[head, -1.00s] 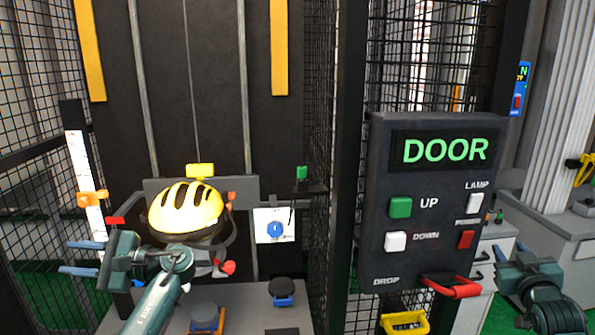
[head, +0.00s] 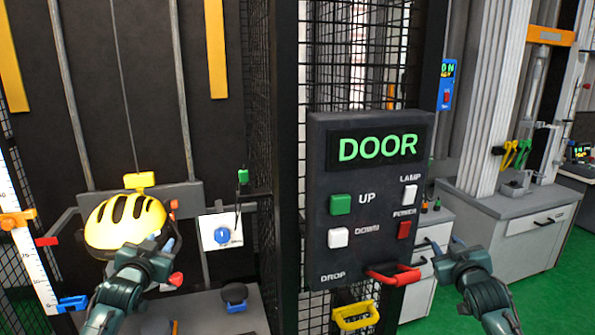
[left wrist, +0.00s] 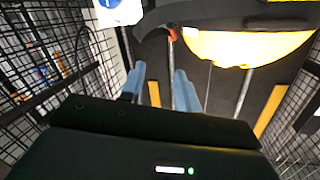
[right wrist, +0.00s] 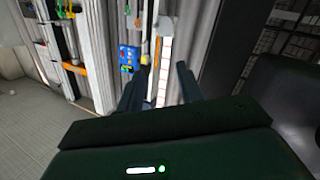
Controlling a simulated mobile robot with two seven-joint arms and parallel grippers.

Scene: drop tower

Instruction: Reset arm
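My left gripper (head: 170,243) is near the lower right side of the yellow helmet (head: 125,218) in the head view. The left wrist view shows its two blue fingers (left wrist: 160,82) apart with nothing between them. The helmet also shows there (left wrist: 250,46), to the right of and beyond the fingers; I cannot tell whether they touch. My right gripper (head: 456,248) is to the right of the dark control box (head: 320,200). In the right wrist view its dark fingers (right wrist: 158,85) are apart and empty.
The box reads DOOR and has green, white and red buttons, with a red handle (head: 393,276) below. A yellow handle (head: 356,316) hangs lower. Wire mesh (head: 350,60) stands behind the box. Green floor is open at right.

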